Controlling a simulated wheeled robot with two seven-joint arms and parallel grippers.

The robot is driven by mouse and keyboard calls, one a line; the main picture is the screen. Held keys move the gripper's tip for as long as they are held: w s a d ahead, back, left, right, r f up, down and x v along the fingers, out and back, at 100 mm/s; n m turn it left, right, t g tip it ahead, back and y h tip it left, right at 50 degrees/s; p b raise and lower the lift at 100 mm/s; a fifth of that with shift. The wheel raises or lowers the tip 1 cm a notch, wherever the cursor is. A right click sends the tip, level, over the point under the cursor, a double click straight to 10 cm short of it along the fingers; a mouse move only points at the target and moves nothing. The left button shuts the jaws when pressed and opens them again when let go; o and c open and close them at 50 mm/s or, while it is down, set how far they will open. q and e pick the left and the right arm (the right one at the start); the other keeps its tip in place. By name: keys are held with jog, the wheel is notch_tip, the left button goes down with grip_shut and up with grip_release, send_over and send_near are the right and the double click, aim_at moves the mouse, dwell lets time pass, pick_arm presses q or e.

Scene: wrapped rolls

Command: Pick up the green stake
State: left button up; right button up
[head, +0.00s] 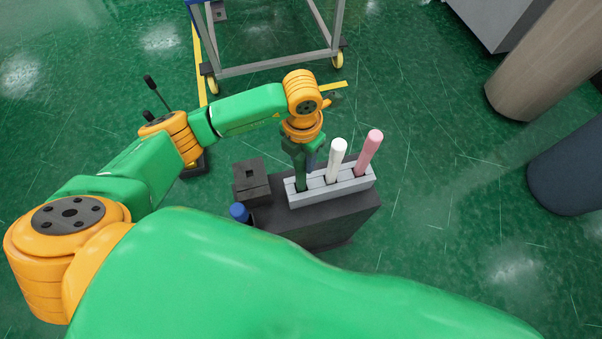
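The dark green stake (301,180) stands upright in the left slot of a light grey rack (331,194). My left gripper (302,152) points down at the top of this stake, with its fingers around or right beside it. The gripper and the stake are both dark green here, so I cannot tell whether the fingers are closed on it. The upper part of the stake is hidden by the gripper. My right gripper is not in view.
A white stake (336,160) and a pink stake (369,152) stand in the rack to the right. The rack sits on a dark stand (330,230). A dark block (251,182) and a blue-capped item (239,212) are left of it. A metal cart frame (275,66) stands behind.

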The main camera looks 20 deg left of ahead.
pick_arm(q)
jog(key=shift+w, duration=0.1)
grip_shut()
dwell(0.9)
